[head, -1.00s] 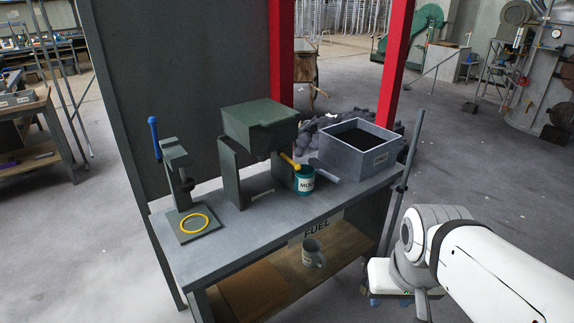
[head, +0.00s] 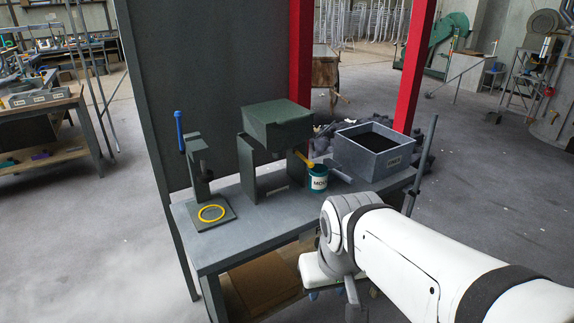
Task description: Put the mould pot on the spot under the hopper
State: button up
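The mould pot (head: 319,182) is a teal pot with a white label, upright on the grey bench (head: 225,248). It stands just right of the green hopper (head: 276,126), close to the hopper's yellow lever (head: 304,158). The hopper rests on upright grey supports (head: 247,168). The bench top between the supports is partly hidden, and I see no marked spot there. My white arm reaches in from the lower right, in front of the bench. My gripper's fingers do not show.
A press (head: 196,165) with a blue handle and a yellow ring (head: 211,213) on its base stands at the bench's left. A grey box of dark material (head: 372,165) sits at the right. Red posts (head: 301,60) rise behind. A wooden shelf (head: 262,285) lies below.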

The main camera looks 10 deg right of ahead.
aim_at(278, 193)
jog(key=z, duration=0.05)
jog(key=i, duration=1)
jog(key=u, duration=0.05)
